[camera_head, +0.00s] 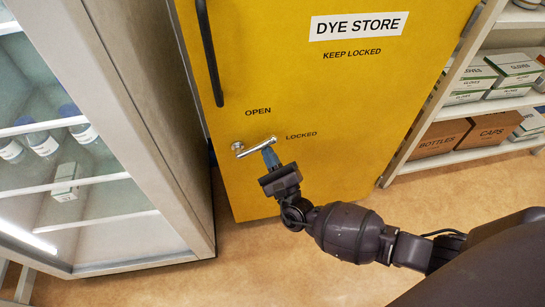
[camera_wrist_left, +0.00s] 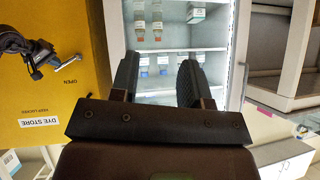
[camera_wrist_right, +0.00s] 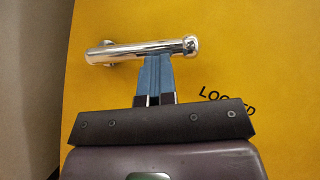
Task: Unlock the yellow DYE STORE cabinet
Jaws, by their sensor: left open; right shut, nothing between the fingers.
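The yellow DYE STORE cabinet (camera_head: 330,110) is in front of me in the head view, its door shut. A chrome lever (camera_head: 253,147) sits low on the door, between the words OPEN and LOCKED; its free end points right, toward LOCKED. My right gripper (camera_head: 269,154) is shut and empty, with its blue fingertips at the lever's lower edge near the free end. The right wrist view shows the lever (camera_wrist_right: 140,51) just above the fingertips (camera_wrist_right: 155,62); I cannot tell if they touch. My left gripper (camera_wrist_left: 158,75) is open and empty, away from the cabinet.
A glass-fronted cabinet (camera_head: 130,100) with bottles stands close on the left. Shelves with boxes (camera_head: 445,138) stand on the right. A long dark handle (camera_head: 209,50) is higher on the yellow door. The floor (camera_head: 250,265) before the door is clear apart from my arm.

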